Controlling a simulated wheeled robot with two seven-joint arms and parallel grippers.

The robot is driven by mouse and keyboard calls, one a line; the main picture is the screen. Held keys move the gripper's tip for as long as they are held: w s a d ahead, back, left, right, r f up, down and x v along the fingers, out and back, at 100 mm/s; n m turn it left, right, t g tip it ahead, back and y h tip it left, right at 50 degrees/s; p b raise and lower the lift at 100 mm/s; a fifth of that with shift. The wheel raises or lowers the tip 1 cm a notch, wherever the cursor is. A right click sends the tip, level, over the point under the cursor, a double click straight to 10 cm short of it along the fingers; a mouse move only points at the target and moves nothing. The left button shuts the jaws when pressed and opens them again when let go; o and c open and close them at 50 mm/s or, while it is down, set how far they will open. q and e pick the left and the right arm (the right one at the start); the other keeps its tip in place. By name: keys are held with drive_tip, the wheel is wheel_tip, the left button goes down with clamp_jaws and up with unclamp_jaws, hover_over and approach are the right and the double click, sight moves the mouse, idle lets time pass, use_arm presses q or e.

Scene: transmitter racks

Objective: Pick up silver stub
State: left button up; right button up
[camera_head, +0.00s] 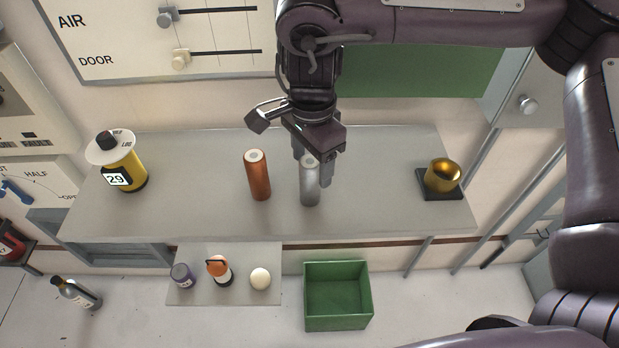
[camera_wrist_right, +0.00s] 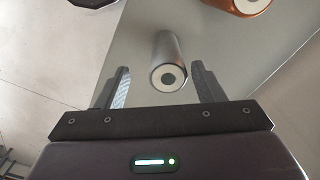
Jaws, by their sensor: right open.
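The silver stub (camera_head: 310,186) is a short metal cylinder standing upright on the grey shelf (camera_head: 385,190), right of a copper stub (camera_head: 258,177). My right gripper (camera_head: 314,168) is over the silver stub from above and behind, its fingers pointing down near the stub's top. In the right wrist view the silver stub (camera_wrist_right: 168,65) shows between the two open fingers (camera_wrist_right: 160,88), with a visible gap to the left finger and a smaller one to the right finger. The copper stub (camera_wrist_right: 243,4) is at that view's top edge. My left gripper is not in view.
A yellow canister (camera_head: 124,167) stands at the shelf's left end, and a gold cup on a dark base (camera_head: 440,190) at its right. Below, a small ledge (camera_head: 228,293) holds a purple jar, an orange-topped bottle and a white ball. A green bin (camera_head: 338,322) stands beside it.

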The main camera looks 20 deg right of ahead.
sight(310, 182)
drive_tip(key=f, duration=0.2)
drive_tip(key=w+f+p, duration=0.1)
drive_tip(key=f, duration=0.1)
drive_tip(key=shift+f, duration=0.4)
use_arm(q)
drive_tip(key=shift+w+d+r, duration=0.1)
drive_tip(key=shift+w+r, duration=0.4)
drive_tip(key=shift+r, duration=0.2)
use_arm(e)
drive_tip(key=c, duration=1.2)
